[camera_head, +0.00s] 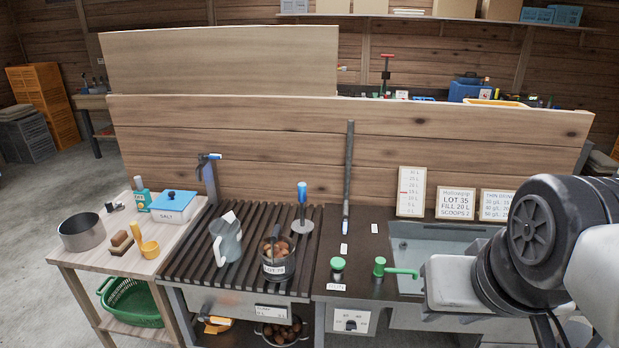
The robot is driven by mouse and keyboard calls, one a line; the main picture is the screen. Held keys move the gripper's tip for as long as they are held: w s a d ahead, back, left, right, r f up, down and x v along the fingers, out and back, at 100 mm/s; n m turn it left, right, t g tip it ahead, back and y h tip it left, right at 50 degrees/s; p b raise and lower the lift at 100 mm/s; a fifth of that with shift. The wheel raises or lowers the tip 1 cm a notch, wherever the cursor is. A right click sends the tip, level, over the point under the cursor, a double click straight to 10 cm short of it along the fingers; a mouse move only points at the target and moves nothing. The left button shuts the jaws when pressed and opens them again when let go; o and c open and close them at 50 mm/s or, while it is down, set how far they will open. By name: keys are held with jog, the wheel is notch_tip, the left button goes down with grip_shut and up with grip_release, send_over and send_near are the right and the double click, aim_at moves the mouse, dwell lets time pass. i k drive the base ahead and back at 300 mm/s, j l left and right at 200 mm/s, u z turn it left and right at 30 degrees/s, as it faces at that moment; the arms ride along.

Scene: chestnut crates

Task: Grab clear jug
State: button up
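The clear jug (227,241) is a greyish see-through jug with a handle on its left side. A pale scoop or card end shows at the jug's top. My arm comes in from the right edge, far to the right of the jug. A light grey block (450,284) at its end is over the sink area. No fingers can be made out, so I cannot tell whether my gripper is open or shut.
A blue-handled round tool (302,212) stands behind the bucket. A wooden side table (98,257) at left holds a metal pot (82,232), a SALT box (173,206) and a yellow cup (149,248). Green-handled fittings (380,267) and a sink (415,246) lie to the right.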

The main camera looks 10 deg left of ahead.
aim_at(226, 231)
jog(key=i+j+z, duration=0.3)
jog(key=j, duration=1.65)
jog(key=k+j+z, duration=0.1)
jog(key=j+z, duration=0.2)
jog(key=j, duration=1.6)
